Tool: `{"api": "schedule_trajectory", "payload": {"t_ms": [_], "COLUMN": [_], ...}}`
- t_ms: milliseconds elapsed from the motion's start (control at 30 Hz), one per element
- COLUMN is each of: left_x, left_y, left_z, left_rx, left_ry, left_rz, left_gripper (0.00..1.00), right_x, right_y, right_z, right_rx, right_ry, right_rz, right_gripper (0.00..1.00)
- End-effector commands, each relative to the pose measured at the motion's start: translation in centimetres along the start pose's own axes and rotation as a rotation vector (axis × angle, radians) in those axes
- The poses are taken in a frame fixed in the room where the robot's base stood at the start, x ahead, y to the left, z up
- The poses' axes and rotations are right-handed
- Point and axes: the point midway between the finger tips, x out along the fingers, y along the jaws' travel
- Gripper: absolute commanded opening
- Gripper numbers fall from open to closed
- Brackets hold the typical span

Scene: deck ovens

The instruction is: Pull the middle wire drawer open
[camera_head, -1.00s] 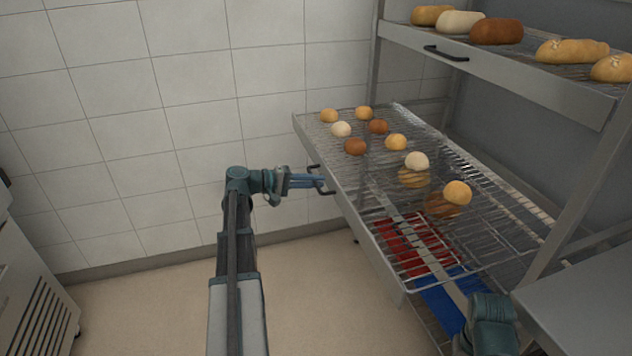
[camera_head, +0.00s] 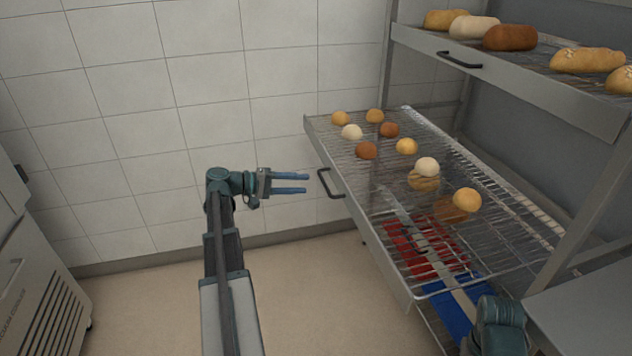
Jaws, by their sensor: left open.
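The middle wire drawer (camera_head: 395,262) is slid well out of the rack, with several round rolls on its wire mesh. Its dark handle (camera_head: 327,184) is on the front face, toward the left. My left gripper (camera_head: 307,183) is open and empty, its two blue fingers pointing right at the handle. The fingertips are a little left of the handle, with a small gap between them. Part of my right arm (camera_head: 499,325) shows at the lower right, by the drawer's near side; its fingers cannot be made out.
An upper drawer (camera_head: 540,85) with several loaves is pushed in, with its own handle (camera_head: 459,60). Red and blue items (camera_head: 425,247) lie below the middle drawer. A grey cabinet (camera_head: 40,280) stands at the left. The floor between is free.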

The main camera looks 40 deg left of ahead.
Motion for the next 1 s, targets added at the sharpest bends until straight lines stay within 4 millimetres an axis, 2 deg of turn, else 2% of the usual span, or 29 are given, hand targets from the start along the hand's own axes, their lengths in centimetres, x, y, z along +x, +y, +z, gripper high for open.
{"api": "schedule_trajectory", "payload": {"t_ms": [33,100,333,500,1000], "left_x": [-1.2,-2.5,-5.1,-5.6,-5.6], "left_y": [0.2,0.2,0.0,0.0,0.0], "left_z": [-0.1,-0.1,-0.1,0.0,0.0], "left_rx": [-0.001,-0.001,-0.001,0.000,0.000], "left_ry": [0.003,0.002,0.001,-0.001,-0.001], "left_rz": [0.000,0.000,-0.001,-0.001,0.000], "left_gripper": [0.45,0.45,0.45,0.45,0.45], "right_x": [-0.4,-0.7,-1.1,-1.1,-1.1], "right_y": [0.0,0.1,0.1,0.1,0.1], "right_z": [0.0,0.0,0.1,0.1,0.1], "right_rx": [0.000,0.000,0.000,0.000,0.000], "right_ry": [0.000,0.000,0.000,0.000,0.000], "right_rz": [0.000,0.000,0.000,0.000,0.000], "right_gripper": [0.50,0.50,0.50,0.50,0.50]}}
